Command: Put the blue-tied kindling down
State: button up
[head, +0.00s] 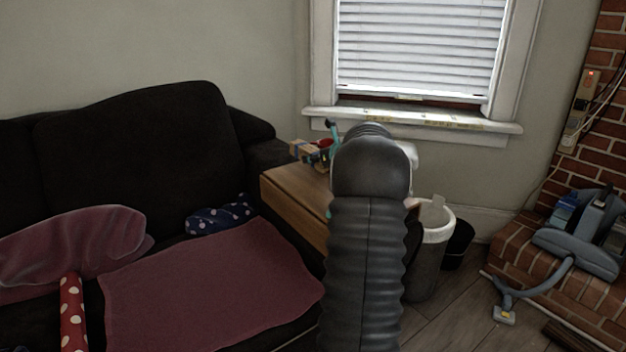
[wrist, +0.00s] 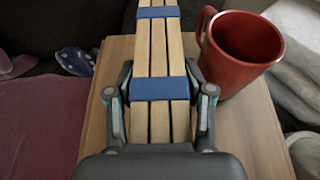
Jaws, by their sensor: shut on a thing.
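The blue-tied kindling (wrist: 158,55) is a bundle of pale sticks with two blue bands. My gripper (wrist: 160,95) is shut on it, one finger on each side near the closer band. The bundle points away from me over the wooden side table (wrist: 260,130); I cannot tell whether it touches the top. In the head view, a pale end with blue, apparently the kindling (head: 302,150), shows left of my arm above the table (head: 295,205). My arm hides most of the gripper there.
A red mug (wrist: 241,50) stands close to the right of the kindling and my right finger. A dark sofa (head: 140,140) with a maroon cloth (head: 210,285) is left of the table. A white-lined bin (head: 432,240) and a vacuum cleaner (head: 585,240) are to the right.

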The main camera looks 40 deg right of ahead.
aim_at(315, 180)
jog(key=shift+f+b, duration=0.45)
jog(key=shift+f, duration=2.2)
jog(key=shift+f, duration=0.15)
jog(key=o, duration=1.3)
